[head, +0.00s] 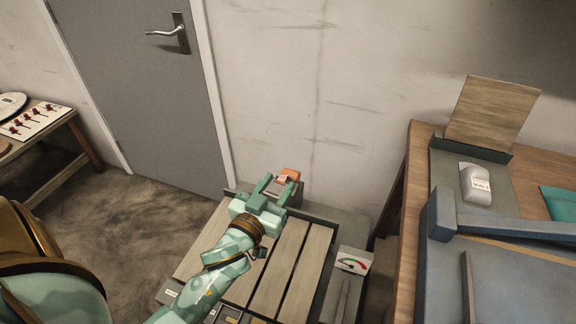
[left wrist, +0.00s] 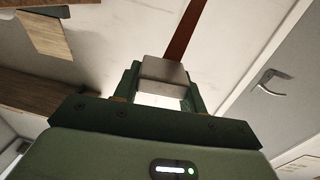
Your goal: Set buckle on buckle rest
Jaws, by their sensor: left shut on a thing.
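My left gripper (head: 276,188) reaches over the far end of a slatted wooden stand (head: 285,255). In the left wrist view its fingers (left wrist: 161,88) are shut on a grey metal block, which looks like the buckle (left wrist: 163,72). A reddish-brown strap (left wrist: 186,30) runs away from the buckle. In the head view, an orange piece (head: 290,174) shows just beyond the fingertips, with a dark grey block (head: 295,193) beside them. I cannot tell for sure which part is the buckle rest, or whether the buckle touches it. My right gripper is not in view.
A gauge (head: 352,262) stands at the stand's right side. A workbench (head: 408,205) at right carries an upright wooden board (head: 492,112), a white labelled object (head: 475,184) and a blue-grey frame (head: 500,228). A grey door (head: 140,85) and a small table (head: 62,165) are at left.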

